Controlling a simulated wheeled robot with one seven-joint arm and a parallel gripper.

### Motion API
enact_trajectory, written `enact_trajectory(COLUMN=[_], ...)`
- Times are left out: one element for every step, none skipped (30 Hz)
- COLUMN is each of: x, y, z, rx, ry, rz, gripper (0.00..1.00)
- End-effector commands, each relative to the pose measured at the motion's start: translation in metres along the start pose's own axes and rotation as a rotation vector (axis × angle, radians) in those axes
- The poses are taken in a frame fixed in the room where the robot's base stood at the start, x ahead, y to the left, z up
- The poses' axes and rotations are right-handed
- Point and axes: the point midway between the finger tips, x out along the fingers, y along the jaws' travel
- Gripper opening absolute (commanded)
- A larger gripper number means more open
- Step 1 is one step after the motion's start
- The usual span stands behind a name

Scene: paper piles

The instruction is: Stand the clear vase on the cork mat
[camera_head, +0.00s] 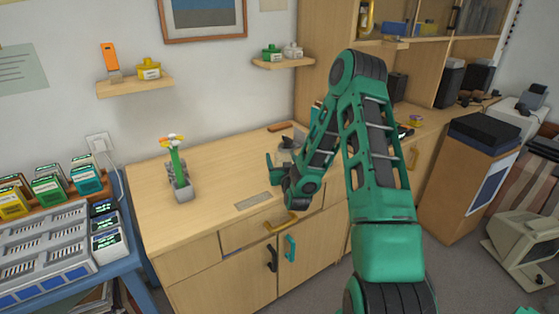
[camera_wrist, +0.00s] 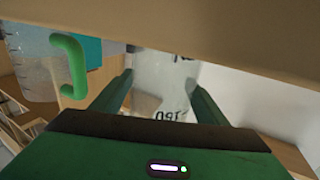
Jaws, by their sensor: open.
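My gripper (camera_head: 273,172) is open above the wooden cabinet top, right of its middle. In the wrist view its two fingers (camera_wrist: 162,98) point at a pale, see-through vessel (camera_wrist: 165,75) with dark upside-down digits. The vessel shows between the fingers; I cannot tell whether they touch it, or whether it is the clear vase. A thin reddish-brown piece (camera_head: 279,127) lies at the back of the cabinet top. A flat greyish slab (camera_head: 253,201) lies near its front edge. I cannot tell whether either is the cork mat.
A clear jug with a green handle (camera_wrist: 72,65) is at the left in the wrist view. A wooden edge (camera_wrist: 240,45) crosses above. A blue bench (camera_head: 120,262) is left.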

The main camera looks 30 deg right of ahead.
Motion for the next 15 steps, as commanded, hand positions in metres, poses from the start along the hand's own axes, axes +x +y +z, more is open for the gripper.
enact_trajectory(x=[-0.001,-0.003,-0.006,-0.009,-0.013,-0.018,-0.023,-0.029,-0.037,-0.043,-0.049,-0.058,-0.064,-0.07,-0.077], y=[0.0,0.0,0.0,0.0,0.0,0.0,0.0,0.0,0.0,0.0,0.0,0.0,0.0,0.0,0.0], z=[0.0,0.0,0.0,0.0,0.0,0.0,0.0,0.0,0.001,0.0,0.0,0.0,0.001,0.0,0.0], rx=[0.0,0.0,0.0,0.0,0.0,-0.001,0.0,0.0,0.0,0.001,0.001,0.001,0.001,0.0,0.0], ry=[0.0,-0.001,-0.001,0.0,-0.001,-0.002,-0.002,-0.003,-0.003,-0.003,-0.004,-0.003,-0.004,-0.003,-0.003], rz=[0.0,0.0,0.0,0.0,0.0,0.0,0.0,0.0,-0.001,-0.001,-0.001,-0.001,-0.001,-0.001,-0.001], gripper=[0.67,0.67,0.67,0.67,0.67,0.67,0.67,0.67,0.67,0.67,0.67,0.67,0.67,0.67,0.67])
